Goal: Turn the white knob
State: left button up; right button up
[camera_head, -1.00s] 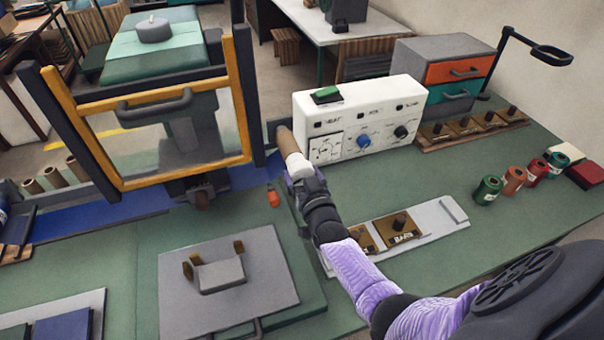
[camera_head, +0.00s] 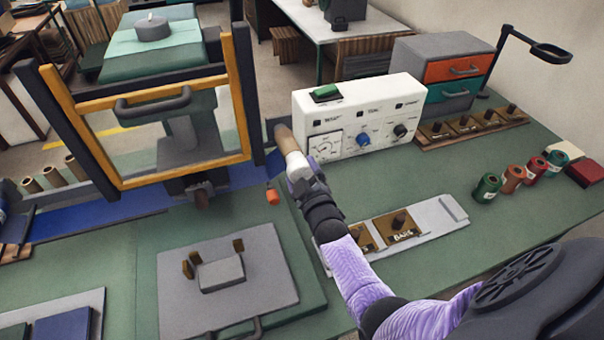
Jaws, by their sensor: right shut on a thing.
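The white knob (camera_head: 294,162) is the pale end of a short tan cylinder (camera_head: 284,138) beside the right side of the press frame, in front of the control box. My right gripper (camera_head: 299,174) is at this white end and shut on it. The fingers and wrist hide part of the knob. My right arm comes in from the lower right. My left gripper is not in view.
The white control box (camera_head: 380,96), with a blue dial (camera_head: 363,139), stands just behind my gripper. The yellow-edged press frame (camera_head: 243,95) is to the left. A plate with brass blocks (camera_head: 441,224) lies right of my arm.

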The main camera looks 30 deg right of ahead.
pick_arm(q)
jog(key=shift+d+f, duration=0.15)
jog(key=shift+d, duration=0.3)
pick_arm(e)
jog(key=shift+n, duration=1)
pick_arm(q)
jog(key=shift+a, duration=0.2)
pick_arm(e)
jog(key=o, duration=1)
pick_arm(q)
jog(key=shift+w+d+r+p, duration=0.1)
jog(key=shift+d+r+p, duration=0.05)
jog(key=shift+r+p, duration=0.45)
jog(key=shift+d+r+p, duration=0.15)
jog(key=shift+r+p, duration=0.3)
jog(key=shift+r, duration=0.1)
pick_arm(e)
jog(key=v, duration=1)
jog(key=shift+d, duration=0.1)
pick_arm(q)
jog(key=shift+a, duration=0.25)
